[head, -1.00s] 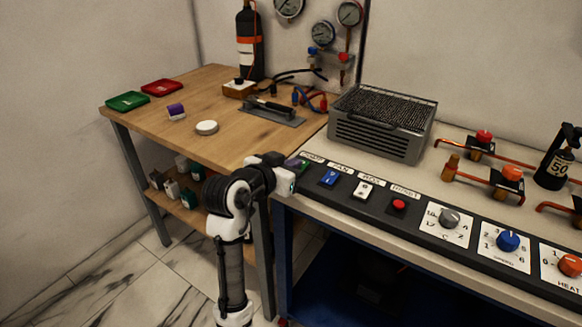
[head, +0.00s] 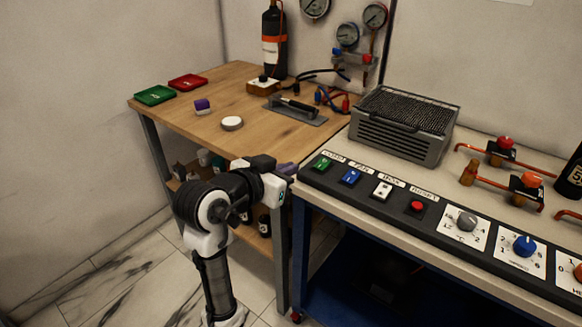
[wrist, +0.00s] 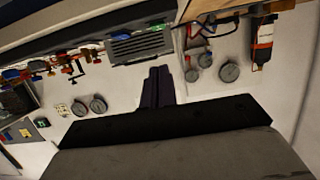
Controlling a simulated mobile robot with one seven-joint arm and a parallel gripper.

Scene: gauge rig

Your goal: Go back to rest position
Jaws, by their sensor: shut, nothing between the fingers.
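My gripper (head: 287,168) is at the end of my folded arm, near the left front corner of the control panel in the head view. In the wrist view my gripper's two dark fingers (wrist: 158,85) lie side by side, shut with nothing between them. The wrist view is tilted and shows the rig upside down. In the head view the fingers are small, close to the panel's left edge beside the green switch (head: 322,163); I cannot tell the exact gap.
The control panel (head: 335,186) carries switches, a red button (head: 417,206) and knobs. A grey grill-topped unit (head: 403,124) stands behind it. The wooden table (head: 205,125) holds red and green trays. Open tiled floor (head: 120,275) lies at the left.

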